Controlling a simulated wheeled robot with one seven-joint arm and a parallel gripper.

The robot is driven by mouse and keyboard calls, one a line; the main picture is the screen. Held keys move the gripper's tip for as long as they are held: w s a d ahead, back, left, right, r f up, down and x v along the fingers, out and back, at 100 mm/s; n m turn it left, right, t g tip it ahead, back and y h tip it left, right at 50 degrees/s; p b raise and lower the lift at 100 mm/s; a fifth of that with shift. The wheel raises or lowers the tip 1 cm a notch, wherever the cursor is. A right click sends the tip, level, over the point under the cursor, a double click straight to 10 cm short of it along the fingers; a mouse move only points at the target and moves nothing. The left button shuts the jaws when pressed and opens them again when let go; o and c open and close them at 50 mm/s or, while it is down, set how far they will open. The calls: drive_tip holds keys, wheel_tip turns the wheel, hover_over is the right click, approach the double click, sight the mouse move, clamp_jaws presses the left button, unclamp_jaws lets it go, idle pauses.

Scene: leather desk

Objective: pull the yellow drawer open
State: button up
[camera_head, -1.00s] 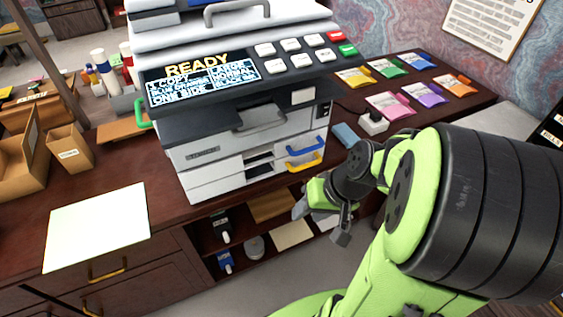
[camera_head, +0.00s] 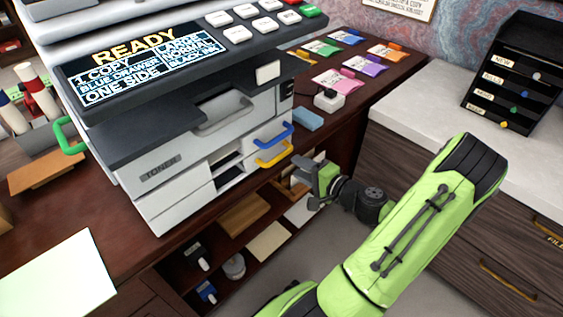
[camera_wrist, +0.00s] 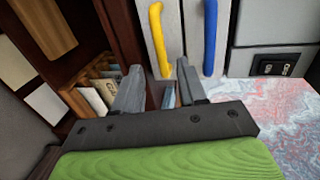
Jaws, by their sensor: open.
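The yellow drawer is a white drawer front low on the copier with a yellow handle (camera_head: 273,153). It looks shut. The yellow handle also shows at the top of the wrist view (camera_wrist: 160,40). A blue handle (camera_head: 273,134) sits just above it, and beside it to the right in the wrist view (camera_wrist: 210,38). My gripper (camera_head: 309,180) is open and empty, in front of the copier, to the right of and a little below the yellow handle. In the wrist view its fingers (camera_wrist: 160,85) point toward the handles, apart from both.
The copier (camera_head: 190,130) stands on a dark red desk (camera_head: 340,127). Open shelves (camera_head: 255,222) with pads and small items lie below the desktop. A white counter (camera_head: 425,105) with a black sorter (camera_head: 515,80) stands at right. A grey-blue block (camera_head: 308,119) lies by the copier.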

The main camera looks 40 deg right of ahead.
sight(281, 158)
drive_tip(key=b+x, duration=0.1)
drive_tip(key=x, duration=0.6)
drive_tip(key=shift+w, duration=0.3)
clamp_jaws()
